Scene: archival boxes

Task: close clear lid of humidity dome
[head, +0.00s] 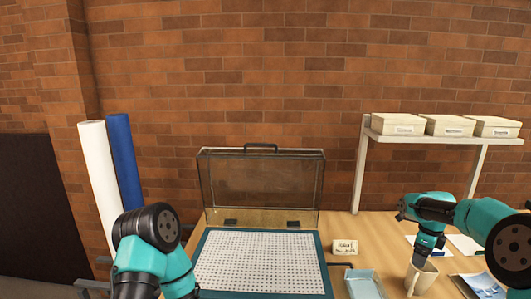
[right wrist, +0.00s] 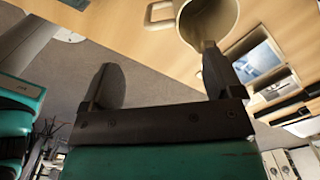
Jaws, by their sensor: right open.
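The humidity dome's clear lid (head: 262,180) stands raised, nearly upright, behind its base, with a dark handle (head: 261,147) on its top edge and two dark hinges at its lower edge. The teal-rimmed base (head: 207,240) lies open on the table with a white perforated panel (head: 260,262) inside. My right gripper (head: 419,260) points down by the beige mug (head: 424,279), well to the right of the dome. In the right wrist view my gripper (right wrist: 157,72) is open and empty, with one finger close to the mug (right wrist: 208,20). Only my left arm's links show; its gripper is out of sight.
A white shelf (head: 440,138) with boxes stands behind right. White (head: 98,180) and blue (head: 125,165) rolls stand left. Papers and a photo lie at right.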

